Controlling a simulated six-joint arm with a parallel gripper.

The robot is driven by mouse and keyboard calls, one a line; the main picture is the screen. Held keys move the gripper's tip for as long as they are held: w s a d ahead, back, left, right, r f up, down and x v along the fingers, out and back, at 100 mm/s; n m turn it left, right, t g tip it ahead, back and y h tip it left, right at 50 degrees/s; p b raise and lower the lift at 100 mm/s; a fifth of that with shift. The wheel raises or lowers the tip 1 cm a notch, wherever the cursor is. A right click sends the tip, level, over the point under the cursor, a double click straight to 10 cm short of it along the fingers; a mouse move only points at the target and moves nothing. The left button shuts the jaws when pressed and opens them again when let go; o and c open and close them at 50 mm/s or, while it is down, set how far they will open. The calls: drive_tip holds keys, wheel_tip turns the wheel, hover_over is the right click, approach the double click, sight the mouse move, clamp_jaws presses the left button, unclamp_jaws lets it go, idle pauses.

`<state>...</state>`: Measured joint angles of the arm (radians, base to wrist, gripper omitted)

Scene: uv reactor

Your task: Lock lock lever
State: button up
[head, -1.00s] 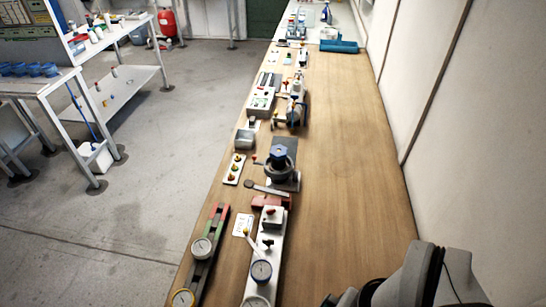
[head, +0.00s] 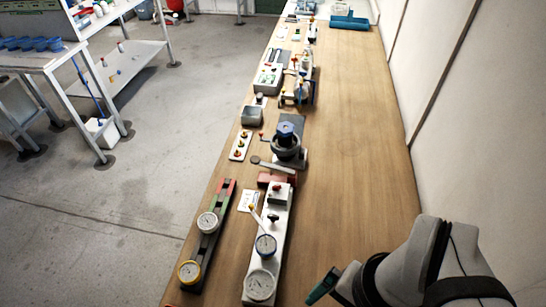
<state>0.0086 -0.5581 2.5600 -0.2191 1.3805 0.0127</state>
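A round dark vessel with a blue cap (head: 286,131) stands on a plate mid-bench. A thin lever with a red tip (head: 262,137) sticks out to its left. A flat lever with a round dark end (head: 256,160) reaches left from below it. A pale lever with a yellow tip (head: 253,210) leans against the white gauge panel (head: 281,222) nearer me. I cannot tell which of these is the lock lever. My gripper (head: 324,287) is at the bottom, right of the gauge panel and apart from all levers. Only part of a dark green finger shows; its opening is unclear.
A dark rail with two gauges (head: 208,221) lies left of the panel. A red block (head: 277,179) sits between panel and vessel. More devices (head: 300,90) stand farther along. The bench's right side (head: 360,150) is clear up to the wall.

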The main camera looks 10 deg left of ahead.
drive_tip(key=shift+c, duration=0.4)
drive_tip(key=w+a+r+m, duration=0.1)
drive_tip(key=w, duration=0.3)
drive_tip(key=w+a+r+m, duration=0.1)
drive_tip(key=w+a, duration=0.1)
drive_tip(key=w, duration=0.2)
drive_tip(key=w+a+r+m+y, duration=0.1)
drive_tip(key=w+r, duration=0.1)
drive_tip(key=w, duration=0.2)
drive_tip(key=shift+w+a+g, duration=0.2)
drive_tip(key=shift+w+g, duration=0.1)
drive_tip(key=c, duration=0.7)
drive_tip(key=m+g+y, duration=0.1)
drive_tip(key=m, duration=0.4)
hover_over(251, 205)
drive_tip(key=w+d, duration=0.3)
drive_tip(key=d, duration=0.3)
wheel_tip(251, 205, down, 4)
drive_tip(key=x, duration=1.5)
drive_tip(key=shift+s+a, duration=0.2)
drive_tip(key=shift+a, duration=0.05)
drive_tip(key=shift+r, duration=0.1)
clamp_jaws()
